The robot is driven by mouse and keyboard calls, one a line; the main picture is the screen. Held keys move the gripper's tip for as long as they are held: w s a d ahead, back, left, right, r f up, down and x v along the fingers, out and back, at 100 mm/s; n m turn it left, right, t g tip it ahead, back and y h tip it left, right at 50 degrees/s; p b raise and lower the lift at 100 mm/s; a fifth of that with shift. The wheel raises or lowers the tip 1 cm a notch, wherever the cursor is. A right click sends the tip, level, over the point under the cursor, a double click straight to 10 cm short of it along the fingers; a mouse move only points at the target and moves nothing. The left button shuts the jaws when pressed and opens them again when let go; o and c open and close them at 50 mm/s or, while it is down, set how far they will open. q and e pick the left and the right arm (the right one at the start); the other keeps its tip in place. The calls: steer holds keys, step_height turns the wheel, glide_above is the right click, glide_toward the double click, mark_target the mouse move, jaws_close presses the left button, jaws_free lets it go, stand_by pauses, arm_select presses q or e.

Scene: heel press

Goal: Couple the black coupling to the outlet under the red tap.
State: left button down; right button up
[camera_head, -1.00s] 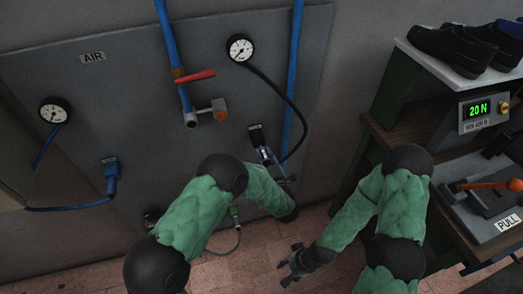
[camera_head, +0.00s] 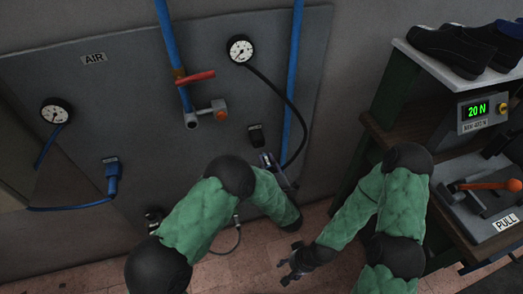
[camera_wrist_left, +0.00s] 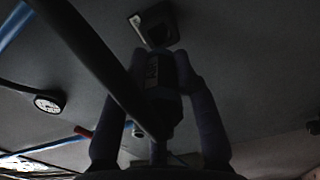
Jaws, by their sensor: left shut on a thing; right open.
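The red tap (camera_head: 196,77) has a red lever on a blue pipe, with a round grey outlet (camera_head: 191,121) below it. My left gripper (camera_head: 267,160) is right of and below that outlet, just under a dark square holder (camera_head: 256,136) on the panel. In the left wrist view its two fingers are shut on the black coupling (camera_wrist_left: 163,82), a dark cylinder, apart from the square holder (camera_wrist_left: 155,24). The coupling is mostly hidden in the head view. My right gripper (camera_head: 294,262) is open and empty, low over the floor.
A black hose (camera_head: 290,100) runs from the upper gauge (camera_head: 240,49) down to the left gripper. Another blue pipe (camera_head: 293,85) stands right of the holder. A blue plug with hose (camera_head: 112,178) is at left. A bench (camera_head: 375,130) with shoes and a press is at right.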

mark_target(270, 171)
arm_select(q)
steer(key=shift+s, duration=0.1)
stand_by(0.3)
steer(key=shift+p+v, duration=0.35)
steer(key=shift+v, duration=1.35)
steer(key=s+a+r+p, duration=0.3)
steer(key=a+r+p, duration=0.3)
steer(key=a+r, duration=0.3)
steer(key=s+a+r+p, duration=0.3)
steer(key=a+r+p, duration=0.4)
steer(key=a, duration=0.5)
step_height(270, 171, up, 2)
steer(key=shift+s+r, duration=0.1)
steer(key=shift+s, duration=0.3)
stand_by(0.9)
steer(key=shift+w, duration=0.2)
steer(key=shift+b+x, duration=0.65)
steer(key=shift+x, duration=1.65)
